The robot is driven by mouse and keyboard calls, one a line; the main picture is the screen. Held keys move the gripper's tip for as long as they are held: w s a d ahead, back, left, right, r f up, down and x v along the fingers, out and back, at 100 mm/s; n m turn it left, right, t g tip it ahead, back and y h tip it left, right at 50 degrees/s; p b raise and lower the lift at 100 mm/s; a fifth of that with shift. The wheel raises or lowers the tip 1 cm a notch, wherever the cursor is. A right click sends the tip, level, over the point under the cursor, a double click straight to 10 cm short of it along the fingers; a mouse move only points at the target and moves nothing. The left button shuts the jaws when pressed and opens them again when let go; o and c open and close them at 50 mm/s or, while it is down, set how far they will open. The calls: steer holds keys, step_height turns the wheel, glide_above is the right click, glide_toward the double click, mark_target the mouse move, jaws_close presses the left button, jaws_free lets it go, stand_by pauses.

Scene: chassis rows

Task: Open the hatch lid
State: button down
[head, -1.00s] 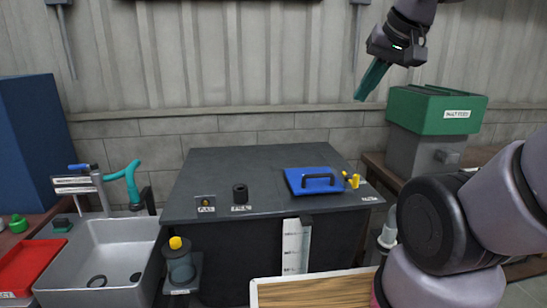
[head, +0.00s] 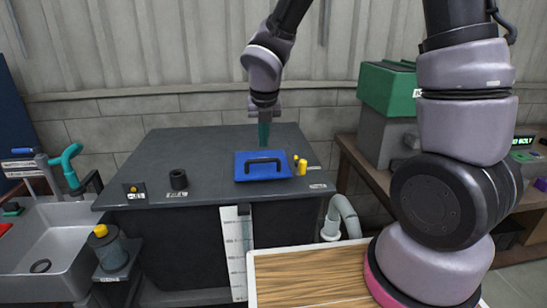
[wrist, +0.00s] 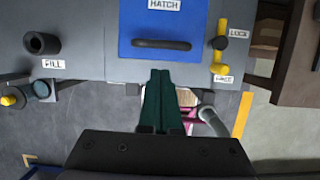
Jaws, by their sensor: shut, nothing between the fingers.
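The blue hatch lid (head: 245,175) lies flat and shut on the dark tank top, with a black bar handle (head: 263,161) across it. In the wrist view the lid (wrist: 137,18) bears a HATCH label, and its handle (wrist: 161,44) runs sideways. A yellow latch (head: 301,167) stands at the lid's right side. In the wrist view the yellow latch (wrist: 221,69) shows by LOCK and a second, small label. My gripper (head: 264,138) points down above the lid's far side. Its teal fingers (wrist: 161,75) are together and empty, apart from the handle.
A black FILL neck (head: 178,179) and a small yellow-topped fitting (head: 134,190) stand on the tank top (head: 205,150) to the left. A sink (head: 45,240) is at far left. A green-topped box (head: 388,88) stands at right. A wooden-topped surface (head: 310,275) is in front.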

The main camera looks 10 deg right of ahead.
glide_toward(263, 173)
steer(key=x, duration=0.5)
steer(key=shift+w+a+f, duration=0.1)
steer(key=shift+w+f, duration=0.05)
stand_by(0.5)
